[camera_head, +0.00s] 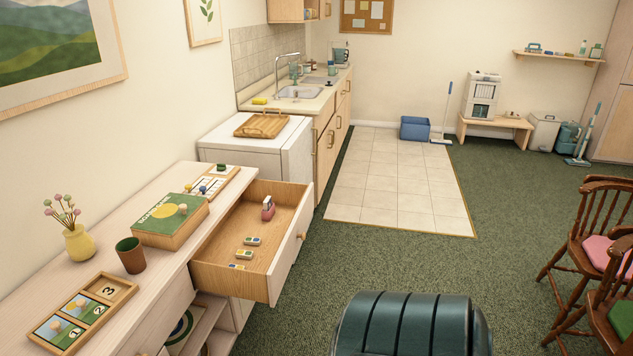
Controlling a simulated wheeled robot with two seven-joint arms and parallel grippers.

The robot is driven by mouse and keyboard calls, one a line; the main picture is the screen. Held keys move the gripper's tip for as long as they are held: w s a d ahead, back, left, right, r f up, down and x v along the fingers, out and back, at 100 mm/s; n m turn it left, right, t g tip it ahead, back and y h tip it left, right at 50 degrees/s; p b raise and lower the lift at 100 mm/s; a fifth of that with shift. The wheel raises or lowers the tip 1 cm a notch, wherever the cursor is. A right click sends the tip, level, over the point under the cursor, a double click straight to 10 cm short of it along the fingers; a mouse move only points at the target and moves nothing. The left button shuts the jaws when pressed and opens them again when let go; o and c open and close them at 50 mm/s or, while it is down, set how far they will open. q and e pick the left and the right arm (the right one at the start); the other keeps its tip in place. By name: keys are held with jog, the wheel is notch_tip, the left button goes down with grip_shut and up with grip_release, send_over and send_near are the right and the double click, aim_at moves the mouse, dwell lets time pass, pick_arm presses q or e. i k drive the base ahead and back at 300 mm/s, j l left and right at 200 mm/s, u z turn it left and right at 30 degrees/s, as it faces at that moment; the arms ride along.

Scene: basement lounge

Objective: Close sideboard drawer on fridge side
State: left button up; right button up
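The pale wood sideboard (150,290) runs along the left wall. Its drawer at the far end, beside the white fridge (240,158), is pulled well out over the floor. The drawer front (285,258) faces right and has a small round wooden knob (300,236). Inside the drawer lie a small red-and-white item (268,209) and a few little green-and-yellow pieces (252,240). Below the drawer are open shelves, partly hidden by it. Neither of my grippers is in view.
A dark green ribbed shape (405,325), perhaps a chair back, fills the bottom centre. Wooden chairs (590,230) stand at right. Green carpet (350,260) is clear between them and the drawer. On the sideboard are a yellow vase (78,243), brown cup (130,256) and game box (165,228).

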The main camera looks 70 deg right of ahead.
aim_at(263, 280)
jog(key=z, duration=2.05)
